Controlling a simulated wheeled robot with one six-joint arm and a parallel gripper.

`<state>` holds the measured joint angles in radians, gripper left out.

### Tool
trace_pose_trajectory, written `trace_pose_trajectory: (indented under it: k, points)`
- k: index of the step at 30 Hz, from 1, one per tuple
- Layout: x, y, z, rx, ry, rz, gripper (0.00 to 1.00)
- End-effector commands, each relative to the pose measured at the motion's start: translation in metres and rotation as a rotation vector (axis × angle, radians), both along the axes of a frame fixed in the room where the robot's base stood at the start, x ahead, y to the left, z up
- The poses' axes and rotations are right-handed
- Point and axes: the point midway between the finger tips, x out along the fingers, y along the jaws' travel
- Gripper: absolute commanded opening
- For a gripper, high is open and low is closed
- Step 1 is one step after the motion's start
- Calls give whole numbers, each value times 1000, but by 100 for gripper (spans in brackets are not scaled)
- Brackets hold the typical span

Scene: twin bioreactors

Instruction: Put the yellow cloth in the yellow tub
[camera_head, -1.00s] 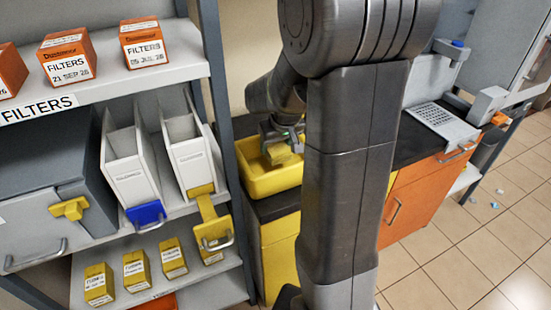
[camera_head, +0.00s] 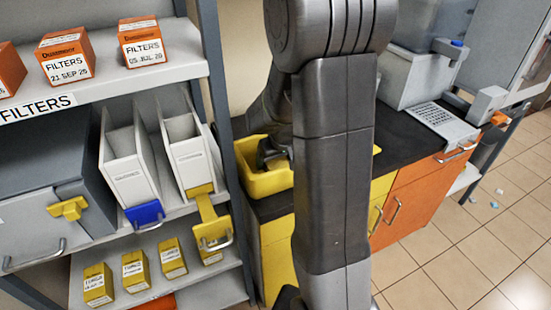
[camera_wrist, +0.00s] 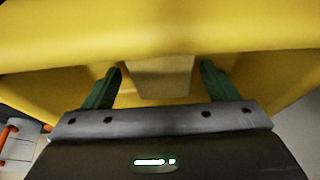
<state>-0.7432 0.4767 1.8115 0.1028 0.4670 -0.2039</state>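The yellow tub (camera_head: 262,183) stands on the dark counter beside the shelf rack, partly hidden by my arm. My gripper (camera_head: 272,152) is over the tub in the head view, its fingers mostly hidden behind my arm. In the wrist view, my gripper (camera_wrist: 162,72) has its two green fingers spread apart. A dull yellow, block-like piece, which looks like the yellow cloth (camera_wrist: 160,78), lies between and beyond the fingers, with a narrow gap on each side. The tub's yellow walls (camera_wrist: 60,45) surround it in the wrist view. The cloth is hidden in the head view.
The shelf rack (camera_head: 222,95) stands close on the left, with white bins (camera_head: 128,165) and filter boxes (camera_head: 67,58). Grey equipment (camera_head: 425,75) stands on the counter at right. The tiled floor (camera_head: 440,245) has small scraps at right.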

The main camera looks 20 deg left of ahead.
Motion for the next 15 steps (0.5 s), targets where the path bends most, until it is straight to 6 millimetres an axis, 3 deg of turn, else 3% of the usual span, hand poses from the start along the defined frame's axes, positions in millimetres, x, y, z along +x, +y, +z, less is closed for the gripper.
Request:
trace_pose_trajectory:
  k: [8,15]
  points:
    - [0,0,1,0,0,0,80]
    - [-4,-5,22,3,-3,1,80]
